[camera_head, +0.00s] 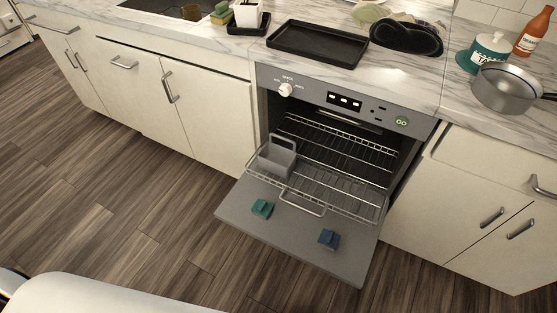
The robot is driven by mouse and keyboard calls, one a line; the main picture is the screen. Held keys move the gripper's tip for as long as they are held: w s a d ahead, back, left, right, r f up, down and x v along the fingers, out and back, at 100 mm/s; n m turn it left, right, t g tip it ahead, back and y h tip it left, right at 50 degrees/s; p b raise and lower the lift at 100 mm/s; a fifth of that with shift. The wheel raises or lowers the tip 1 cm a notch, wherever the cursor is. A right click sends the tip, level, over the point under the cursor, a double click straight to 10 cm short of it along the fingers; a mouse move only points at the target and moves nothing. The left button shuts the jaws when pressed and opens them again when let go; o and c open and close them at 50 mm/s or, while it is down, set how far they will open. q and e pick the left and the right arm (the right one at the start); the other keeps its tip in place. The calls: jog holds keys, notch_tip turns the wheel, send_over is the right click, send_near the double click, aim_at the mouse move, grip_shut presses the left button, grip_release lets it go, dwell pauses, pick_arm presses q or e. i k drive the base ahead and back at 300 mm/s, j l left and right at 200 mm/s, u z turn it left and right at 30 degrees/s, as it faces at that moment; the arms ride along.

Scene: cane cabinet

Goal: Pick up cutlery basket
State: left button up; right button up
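The cutlery basket (275,159) is a small grey box with an upright handle. It stands at the left front corner of the pulled-out wire rack (330,165) of the open dishwasher (345,110). Its inside is too small to make out. Neither of my grippers shows in the head view. A pale rounded shape at the bottom left edge looks like part of my own body.
The counter above holds a black tray (317,43), a pot (506,88) and a bottle (533,32). The wooden floor (120,200) at left is clear.

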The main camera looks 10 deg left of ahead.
aim_at(280, 161)
jog(key=i+l+u, duration=0.1)
jog(key=l, duration=0.35)
jog(key=i+l, duration=0.15)
jog(key=l, duration=0.25)
jog(key=i+l+u, duration=0.15)
jog(key=l, duration=0.3)
jog(key=k, duration=0.05)
